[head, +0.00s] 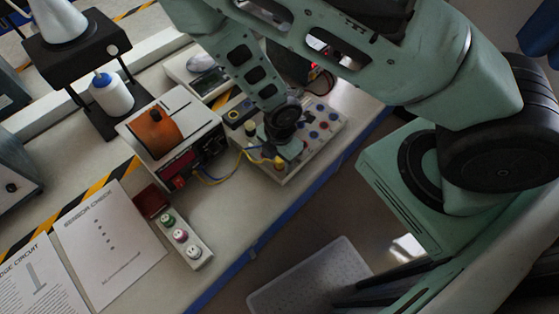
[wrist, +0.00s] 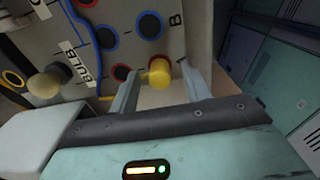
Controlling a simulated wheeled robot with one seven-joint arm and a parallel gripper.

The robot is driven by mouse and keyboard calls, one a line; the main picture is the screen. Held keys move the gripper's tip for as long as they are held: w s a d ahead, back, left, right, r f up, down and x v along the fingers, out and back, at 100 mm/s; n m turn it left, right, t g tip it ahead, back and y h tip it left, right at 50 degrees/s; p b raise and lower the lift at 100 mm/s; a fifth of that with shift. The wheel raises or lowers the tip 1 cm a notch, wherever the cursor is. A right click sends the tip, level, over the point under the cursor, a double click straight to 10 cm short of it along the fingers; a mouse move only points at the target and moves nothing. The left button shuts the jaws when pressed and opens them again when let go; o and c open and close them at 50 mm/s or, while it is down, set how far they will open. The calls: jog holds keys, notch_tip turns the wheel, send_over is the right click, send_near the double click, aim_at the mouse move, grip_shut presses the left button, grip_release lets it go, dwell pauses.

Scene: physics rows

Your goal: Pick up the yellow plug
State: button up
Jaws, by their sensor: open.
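The yellow plug (wrist: 159,72) shows in the wrist view at the near edge of the grey circuit board (wrist: 160,40). My gripper (wrist: 162,78) is open, with one finger on each side of the plug. I see no finger clearly pressed against the plug. In the head view the yellow plug (head: 278,162) shows small at the board's front edge, just below my gripper (head: 285,148), whose fingers are hard to make out there. A yellow wire runs near it. The lower part of the plug is partly hidden in the wrist view.
The board (head: 325,125) bears several red and blue sockets and a dull yellow knob (wrist: 45,82) near a BULB label. A power supply (head: 178,130) with an orange item on top stands left of it. A grey bin (head: 310,280) is below the table's blue edge.

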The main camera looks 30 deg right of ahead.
aim_at(279, 159)
jog(key=shift+f, duration=0.4)
grip_shut()
jog(key=shift+r, duration=0.1)
jog(key=shift+r+p, duration=0.35)
jog(key=shift+r, duration=4.6)
jog(key=shift+w, duration=0.1)
